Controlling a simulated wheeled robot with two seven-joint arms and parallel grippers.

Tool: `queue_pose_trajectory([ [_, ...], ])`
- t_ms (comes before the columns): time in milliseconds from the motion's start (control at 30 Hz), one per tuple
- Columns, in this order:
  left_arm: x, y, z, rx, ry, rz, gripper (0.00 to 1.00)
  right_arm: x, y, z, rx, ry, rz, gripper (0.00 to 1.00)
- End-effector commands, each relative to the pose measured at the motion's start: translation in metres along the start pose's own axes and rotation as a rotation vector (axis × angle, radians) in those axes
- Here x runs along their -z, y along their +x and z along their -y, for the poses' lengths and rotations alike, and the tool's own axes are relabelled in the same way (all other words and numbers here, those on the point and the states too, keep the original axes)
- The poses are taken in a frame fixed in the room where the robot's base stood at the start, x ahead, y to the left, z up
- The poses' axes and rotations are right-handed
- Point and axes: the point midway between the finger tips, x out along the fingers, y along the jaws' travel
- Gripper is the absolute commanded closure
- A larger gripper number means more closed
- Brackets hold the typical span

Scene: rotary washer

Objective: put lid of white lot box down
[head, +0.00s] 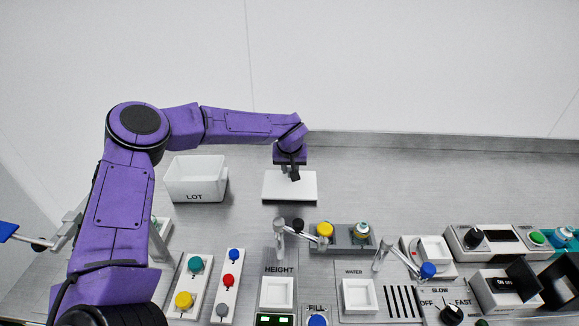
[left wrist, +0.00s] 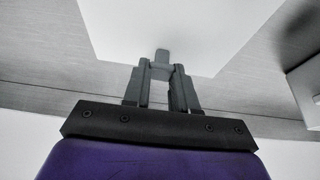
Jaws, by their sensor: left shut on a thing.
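The white box marked LOT (head: 195,180) stands open on the counter, left of my left gripper. Its white lid (head: 290,187) is a flat rectangular plate to the right of the box, apart from it. My left gripper (head: 294,175) is above the lid, pointing down, shut on the lid's small grey knob. In the left wrist view the fingers (left wrist: 162,75) close around the knob at the edge of the white lid (left wrist: 150,25). The lid looks level and on or very close to the counter; I cannot tell if it touches. My right gripper is not in view.
The box edge shows in the left wrist view (left wrist: 308,85). The counter behind and right of the lid (head: 400,180) is clear.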

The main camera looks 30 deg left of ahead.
Motion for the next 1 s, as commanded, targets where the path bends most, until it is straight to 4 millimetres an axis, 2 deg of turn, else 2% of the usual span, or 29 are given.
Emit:
queue_pose_trajectory([
  [167, -0.001, 0.002, 0.000, 0.001, 0.001, 0.001, 1.00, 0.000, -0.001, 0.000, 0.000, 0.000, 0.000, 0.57],
  [200, -0.001, 0.003, 0.000, 0.000, 0.001, 0.000, 0.64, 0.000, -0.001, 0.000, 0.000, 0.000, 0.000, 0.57],
  [267, -0.001, 0.002, 0.000, 0.000, 0.000, 0.000, 0.48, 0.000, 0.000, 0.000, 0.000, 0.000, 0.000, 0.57],
  [533, -0.001, 0.002, 0.001, 0.000, 0.000, 0.000, 0.48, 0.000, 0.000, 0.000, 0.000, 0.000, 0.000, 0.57],
  [633, 0.001, -0.006, 0.000, -0.002, -0.001, -0.002, 0.48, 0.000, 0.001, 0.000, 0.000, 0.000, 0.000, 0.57],
  [1000, 0.000, -0.095, 0.000, -0.002, 0.001, -0.003, 0.48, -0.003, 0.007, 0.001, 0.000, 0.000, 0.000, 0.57],
])
